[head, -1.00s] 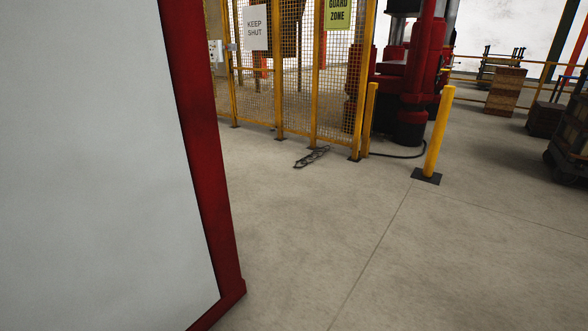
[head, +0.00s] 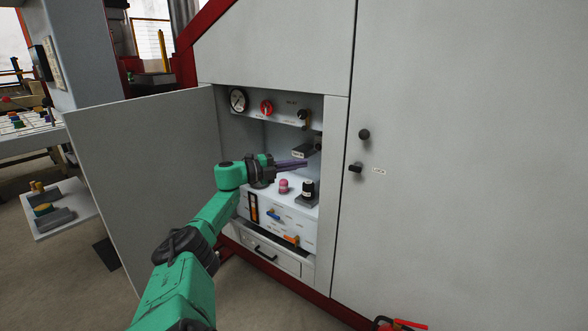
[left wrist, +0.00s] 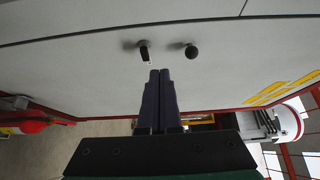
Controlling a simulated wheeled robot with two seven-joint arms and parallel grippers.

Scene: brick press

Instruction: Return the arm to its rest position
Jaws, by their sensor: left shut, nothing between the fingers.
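My left arm (head: 205,220), green with dark joints, reaches from the bottom of the head view into an open cabinet bay. My left gripper (head: 303,164) has its slim purple fingers shut and empty, pointing right in front of the bay's controls. In the left wrist view the closed fingers (left wrist: 159,78) point at a pale panel with a dark handle (left wrist: 145,50) and a round black knob (left wrist: 191,51). The fingertips appear close below the handle in that picture; I cannot tell whether they touch anything. My right gripper is in neither view.
The bay holds a gauge (head: 238,100), a red dial (head: 266,107), a pink knob (head: 284,186) and a drawer (head: 270,255). Its open door (head: 150,170) stands left of my arm. A large closed panel (head: 460,180) stands right. A tray (head: 62,222) is far left.

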